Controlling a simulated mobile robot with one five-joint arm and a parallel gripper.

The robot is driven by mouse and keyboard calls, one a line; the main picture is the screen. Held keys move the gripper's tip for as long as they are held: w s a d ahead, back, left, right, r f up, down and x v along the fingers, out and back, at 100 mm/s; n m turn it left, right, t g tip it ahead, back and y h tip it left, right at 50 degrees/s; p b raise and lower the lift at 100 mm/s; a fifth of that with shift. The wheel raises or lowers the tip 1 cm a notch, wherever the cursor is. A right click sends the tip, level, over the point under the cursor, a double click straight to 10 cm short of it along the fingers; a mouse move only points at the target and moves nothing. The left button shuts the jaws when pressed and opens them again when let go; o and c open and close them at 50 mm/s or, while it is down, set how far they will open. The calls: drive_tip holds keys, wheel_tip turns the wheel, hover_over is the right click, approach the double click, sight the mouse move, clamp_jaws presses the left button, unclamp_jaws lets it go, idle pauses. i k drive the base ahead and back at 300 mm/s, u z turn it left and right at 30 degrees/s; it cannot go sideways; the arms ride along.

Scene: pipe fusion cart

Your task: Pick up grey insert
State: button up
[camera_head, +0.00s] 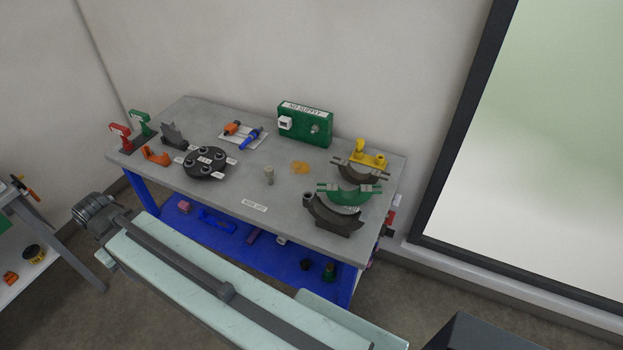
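A dark grey half-ring insert (333,219) stands at the front right of the grey cart top (226,208), curved side down. A green half ring (349,193) stands just behind it, and a grey-brown half ring (361,173) behind that. I cannot tell which of these grey pieces the task names. I can make out no gripper fingers in this view, and nothing is seen held.
A yellow fitting (371,158) and a green box (305,124) stand at the back. A dark round disc (206,162), orange bracket (156,155) and red and green clamps stand left. The blue lower shelf (255,250) holds small parts. Another bench is at far left.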

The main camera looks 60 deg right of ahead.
sight(353, 177)
drive_tip(key=z, duration=0.25)
drive_tip(key=i, duration=1.75)
drive_tip(key=z, duration=3.7)
